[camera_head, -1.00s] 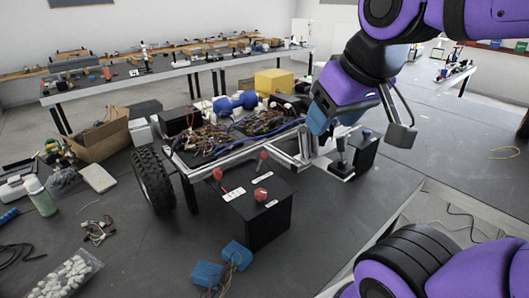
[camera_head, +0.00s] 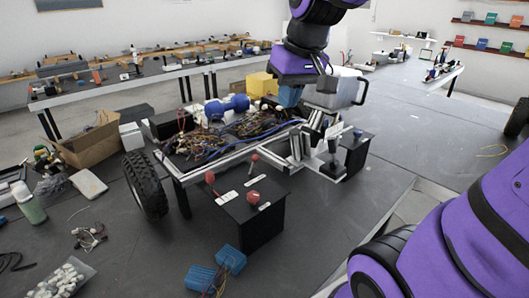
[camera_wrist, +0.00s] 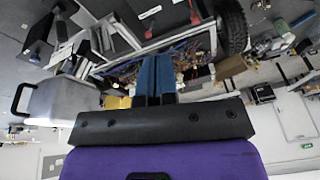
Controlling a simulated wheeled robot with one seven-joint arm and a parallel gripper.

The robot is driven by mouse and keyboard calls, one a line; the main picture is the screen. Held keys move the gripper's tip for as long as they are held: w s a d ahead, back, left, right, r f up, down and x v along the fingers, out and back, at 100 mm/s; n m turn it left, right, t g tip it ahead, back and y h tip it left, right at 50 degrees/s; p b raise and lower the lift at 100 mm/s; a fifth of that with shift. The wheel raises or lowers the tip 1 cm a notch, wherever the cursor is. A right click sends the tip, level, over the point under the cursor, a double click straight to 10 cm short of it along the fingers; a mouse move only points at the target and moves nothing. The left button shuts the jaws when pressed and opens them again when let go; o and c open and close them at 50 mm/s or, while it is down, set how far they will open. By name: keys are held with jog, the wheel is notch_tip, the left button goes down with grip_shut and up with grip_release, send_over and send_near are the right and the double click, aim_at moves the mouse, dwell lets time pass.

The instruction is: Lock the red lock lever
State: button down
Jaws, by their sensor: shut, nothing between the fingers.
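A black control box (camera_head: 262,222) with red-tipped levers stands at the front of the robot chassis (camera_head: 232,160). One red knob (camera_head: 209,177) is at its left, another red knob (camera_head: 252,197) is at its front, and a thin lever with a small red tip (camera_head: 255,157) stands at its back. White labels lie beside them. I cannot tell which lever is the lock lever. My gripper (camera_head: 288,97) hangs above the chassis's back right part, behind the box and apart from the levers. In the wrist view its blue fingers (camera_wrist: 155,78) are together and empty.
A black joystick (camera_head: 332,165) stands on the chassis frame, right of the box. A tire (camera_head: 146,185) is at the left. Bundled wires and a blue cylinder (camera_head: 227,106) lie on the chassis. Blue connectors (camera_head: 216,268) lie in front of the box. Table at right is largely clear.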

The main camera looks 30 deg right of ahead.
jog(key=w+d+f+g+y, duration=0.1)
jog(key=w+d+f, duration=0.2)
jog(key=w, duration=0.4)
jog(key=w+d+f+g+y, duration=0.1)
jog(key=w+d+f, duration=0.1)
jog(key=w+f, duration=0.3)
jog(key=m+y, duration=0.1)
jog(key=y, duration=0.1)
send_near(257, 155)
jog(key=d, duration=0.3)
jog(key=shift+w+r+g, duration=0.2)
jog(key=shift+w+g, duration=0.1)
jog(key=shift+w, duration=0.05)
jog(key=x, duration=1)
jog(key=shift+s+a+r+h, duration=0.1)
jog(key=shift+a+r+h, duration=0.3)
jog(key=shift+h, duration=0.2)
jog(key=shift+s+a+r+h, duration=0.1)
jog(key=shift+a+r+h, duration=0.1)
jog(key=shift+a+h, duration=0.3)
jog(key=shift+s+a+r+h, duration=0.1)
jog(key=shift+a+r+h, duration=0.1)
jog(key=shift+a+h, duration=0.25)
jog(key=shift+s+a+r+t+h, duration=0.1)
jog(key=shift+a+r+t+h, duration=0.15)
jog(key=shift+a+h, duration=0.5)
jog(key=shift+s+a+r+t+h, duration=0.1)
jog(key=shift+a+t+h, duration=0.3)
jog(key=shift+h, duration=0.6)
jog(key=shift+r, duration=0.1)
